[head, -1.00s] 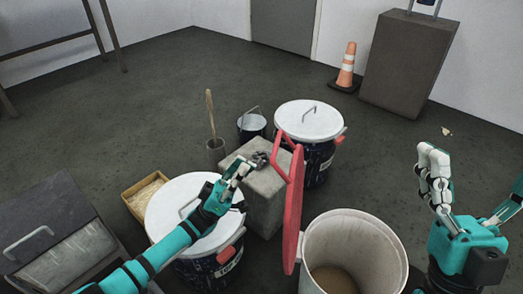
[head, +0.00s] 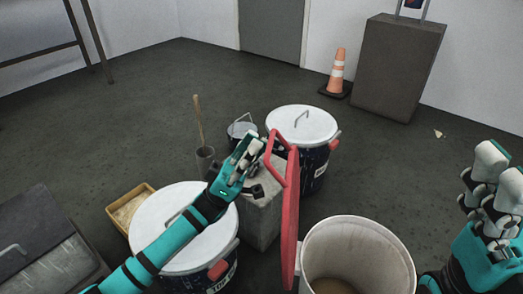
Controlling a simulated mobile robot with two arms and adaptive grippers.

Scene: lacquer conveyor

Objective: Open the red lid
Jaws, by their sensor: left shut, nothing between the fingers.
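The red lid (head: 290,222) stands upright on edge at the left rim of an open white bucket (head: 357,227), with its red handle (head: 276,160) facing left. The bucket's mouth is uncovered and shows a brownish content inside. My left gripper (head: 250,150) is shut and empty, just left of the lid's handle and above a grey concrete block. I cannot tell whether it touches the handle. My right gripper (head: 490,165) is at the right edge, away from the lid; its fingertips point up and its jaw state is unclear.
Two dark buckets with white lids stand near, one at the front left (head: 170,208) and one behind (head: 301,124). The concrete block (head: 262,215) sits between them. A small pail (head: 240,130), a wooden tray (head: 122,208) and an orange cone (head: 337,72) stand around.

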